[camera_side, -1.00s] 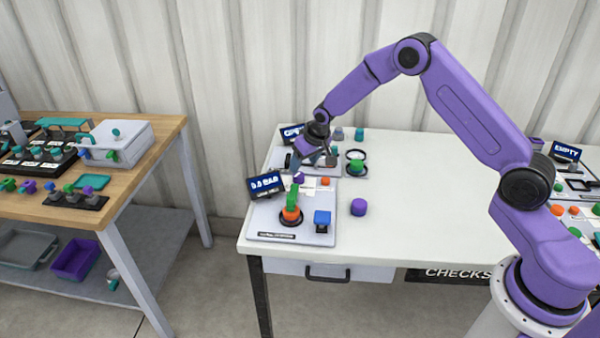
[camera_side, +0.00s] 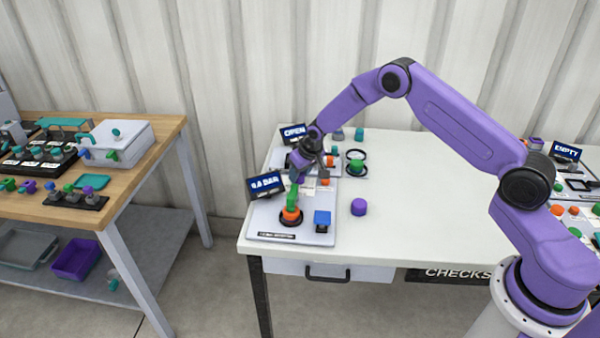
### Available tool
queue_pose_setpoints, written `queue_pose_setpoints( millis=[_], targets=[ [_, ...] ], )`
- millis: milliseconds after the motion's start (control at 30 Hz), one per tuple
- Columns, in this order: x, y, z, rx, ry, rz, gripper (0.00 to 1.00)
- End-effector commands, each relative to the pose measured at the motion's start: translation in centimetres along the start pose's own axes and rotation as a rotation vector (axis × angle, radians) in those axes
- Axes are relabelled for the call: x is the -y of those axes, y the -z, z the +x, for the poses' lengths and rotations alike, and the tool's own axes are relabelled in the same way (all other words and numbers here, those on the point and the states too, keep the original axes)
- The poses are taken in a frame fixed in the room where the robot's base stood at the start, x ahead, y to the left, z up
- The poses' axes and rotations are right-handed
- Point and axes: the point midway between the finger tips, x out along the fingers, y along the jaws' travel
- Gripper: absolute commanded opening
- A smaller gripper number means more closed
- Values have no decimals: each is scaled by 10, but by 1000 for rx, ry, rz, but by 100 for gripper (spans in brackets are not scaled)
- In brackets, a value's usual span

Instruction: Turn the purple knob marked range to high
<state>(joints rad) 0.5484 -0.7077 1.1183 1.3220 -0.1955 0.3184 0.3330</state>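A grey panel (camera_side: 265,226) near the table's left front edge carries a display ending in BAR (camera_side: 266,186), a green-and-orange handle (camera_side: 291,208) and a blue block (camera_side: 322,219). The small purple knob at the back of this panel is hidden behind my gripper now. I cannot read any range marking. My gripper (camera_side: 303,172) is low over the back of this panel, behind the green handle. Its fingers are too small and dark to tell whether they are open or shut, or whether they touch the knob.
A purple cylinder (camera_side: 358,207) stands on the white table (camera_side: 430,210) right of the panel. Behind are an OPEN display (camera_side: 293,133) and a green knob (camera_side: 356,165) with a black ring. The table's middle is clear. A wooden bench (camera_side: 150,150) stands left.

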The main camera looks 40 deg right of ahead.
Motion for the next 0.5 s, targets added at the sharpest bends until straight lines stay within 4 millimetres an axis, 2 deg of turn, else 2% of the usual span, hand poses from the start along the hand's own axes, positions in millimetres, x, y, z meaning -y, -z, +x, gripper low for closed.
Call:
queue_pose_setpoints(
  millis=[500],
  targets=[
    [0,0,0,0,25,-57,9]
  ],
)
